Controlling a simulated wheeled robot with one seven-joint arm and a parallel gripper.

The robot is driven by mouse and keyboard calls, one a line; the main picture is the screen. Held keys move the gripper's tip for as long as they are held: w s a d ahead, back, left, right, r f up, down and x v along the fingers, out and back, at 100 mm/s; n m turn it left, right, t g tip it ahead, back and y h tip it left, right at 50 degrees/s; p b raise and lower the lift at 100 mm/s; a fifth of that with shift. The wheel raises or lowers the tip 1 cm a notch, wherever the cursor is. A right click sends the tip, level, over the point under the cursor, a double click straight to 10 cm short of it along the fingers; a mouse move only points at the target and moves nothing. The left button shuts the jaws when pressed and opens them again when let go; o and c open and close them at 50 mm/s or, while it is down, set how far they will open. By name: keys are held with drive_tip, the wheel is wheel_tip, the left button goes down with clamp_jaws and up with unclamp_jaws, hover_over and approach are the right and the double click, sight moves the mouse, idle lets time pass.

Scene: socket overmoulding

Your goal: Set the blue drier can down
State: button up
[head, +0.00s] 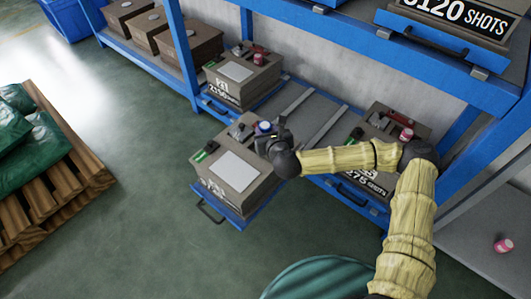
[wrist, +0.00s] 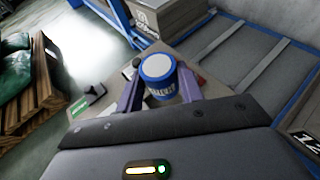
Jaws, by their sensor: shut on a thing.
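The blue drier can (wrist: 158,78) has a blue lid rim, a pale top and a blue band with white lettering. In the wrist view it sits between the two fingers of my gripper (wrist: 160,92), which is shut on it. In the head view the can (head: 264,127) shows as a small blue and white spot at my gripper (head: 270,138). It is over the back right part of a grey-brown mould box (head: 208,182) on a pulled-out blue drawer. I cannot tell whether the can touches the box top.
Other mould boxes stand on the blue rack, one behind (head: 240,78) with a red can (head: 258,58), one to the right with another red can (head: 406,134). A red can (head: 503,246) lies at the far right. A wooden pallet (head: 75,190) with green sacks is at left.

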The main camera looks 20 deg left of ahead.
drive_tip(key=b, duration=0.3)
hover_over(267, 157)
wheel_tip(267, 157, down, 6)
drive_tip(key=shift+a+f, duration=0.1)
wheel_tip(267, 157, down, 4)
drive_tip(key=b, duration=0.3)
drive_tip(key=shift+f, duration=0.25)
